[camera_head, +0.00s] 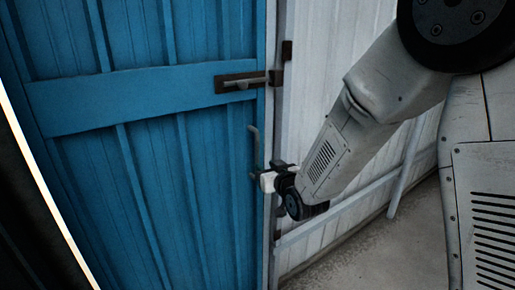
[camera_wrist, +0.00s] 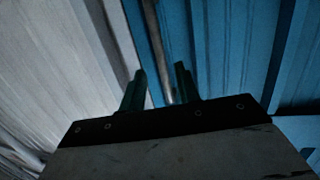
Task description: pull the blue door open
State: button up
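The blue door (camera_head: 160,150) fills the left half of the head view and stands upright, its right edge beside the pale post. A thin grey vertical handle (camera_head: 254,143) is on the door near that edge. My gripper (camera_head: 257,175) is at the handle's lower end. In the wrist view my gripper (camera_wrist: 161,74) has two dark fingers standing apart, with the handle bar (camera_wrist: 166,80) showing between them, closer to the right finger. I see a gap on the left side of the bar. The fingertips are small and partly hidden in the head view.
A dark sliding bolt (camera_head: 240,82) sits on the door's cross board above the handle, reaching toward the post. A white corrugated wall (camera_head: 325,70) with a lower rail (camera_head: 345,208) is right of the door. Grey floor (camera_head: 375,255) is open at lower right.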

aim_at(258, 147)
jog(key=shift+t+y, duration=0.3)
jog(key=shift+t, duration=0.5)
jog(key=w+r, duration=0.1)
jog(key=w, duration=0.1)
jog(key=w+a+r, duration=0.1)
jog(key=w, duration=0.2)
jog(key=w+a+r, duration=0.1)
jog(key=w, duration=0.1)
jog(key=shift+w+a, duration=0.25)
jog(key=shift+w, duration=0.1)
grip_shut()
jog(key=shift+d, duration=0.1)
